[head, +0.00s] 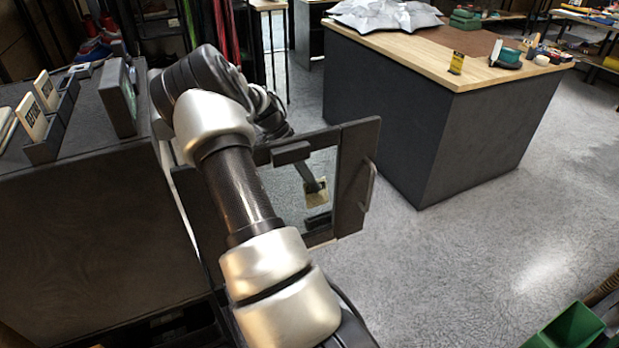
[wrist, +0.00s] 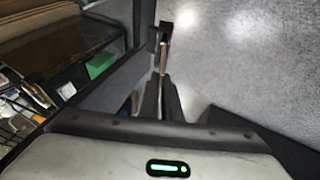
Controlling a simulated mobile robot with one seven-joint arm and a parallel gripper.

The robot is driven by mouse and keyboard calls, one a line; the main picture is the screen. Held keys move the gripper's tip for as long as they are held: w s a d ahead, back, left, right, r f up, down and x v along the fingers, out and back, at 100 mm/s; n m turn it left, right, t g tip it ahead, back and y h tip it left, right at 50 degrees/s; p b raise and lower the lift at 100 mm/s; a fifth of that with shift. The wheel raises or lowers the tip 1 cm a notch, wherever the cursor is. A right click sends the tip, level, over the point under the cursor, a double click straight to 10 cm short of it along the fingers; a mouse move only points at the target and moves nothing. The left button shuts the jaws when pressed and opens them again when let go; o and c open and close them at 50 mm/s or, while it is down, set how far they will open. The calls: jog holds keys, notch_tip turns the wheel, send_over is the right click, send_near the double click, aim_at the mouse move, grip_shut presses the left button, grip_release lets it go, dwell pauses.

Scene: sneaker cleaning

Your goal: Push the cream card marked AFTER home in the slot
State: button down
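Two cream cards stand in dark holders on the dark cabinet at the left of the head view. The nearer card (head: 32,118) has dark lettering that looks like BEFORE. The farther card (head: 46,91) also has dark lettering, too small to read surely; it may be the AFTER card. It leans in its slot block (head: 69,85), and how deep it sits cannot be told.
A framed clear panel (head: 355,165) with a handle stands beside my arm; a small cream square (head: 316,193) shows within it. A grey device (head: 117,97) stands on the cabinet, right of the cards. A wood-topped counter (head: 450,75) is at the back right. The floor between is clear.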

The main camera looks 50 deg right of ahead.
jog(key=shift+s+a+f+b, duration=0.1)
jog(key=shift+s+f+b, duration=0.15)
jog(key=shift+f, duration=0.25)
jog(key=shift+s+f+b, duration=0.1)
jog(key=shift+f+b, duration=0.1)
jog(key=shift+f, duration=0.25)
jog(key=shift+s+a+f+b, duration=0.1)
jog(key=shift+s+f+b, duration=0.15)
jog(key=shift+f+b, duration=0.35)
jog(key=shift+s+a+f+b, duration=0.1)
jog(key=shift+s+f+b, duration=0.2)
jog(key=shift+f, duration=0.35)
jog(key=shift+s+a+f+b, duration=0.1)
jog(key=shift+s+f+b, duration=0.05)
jog(key=shift+f+b, duration=0.45)
dwell(1.2)
jog(key=c, duration=1.9)
grip_release()
jog(key=p+v, duration=0.2)
jog(key=v, duration=1.5)
jog(key=shift+r, duration=0.15)
jog(key=shift+w+a, duration=0.1)
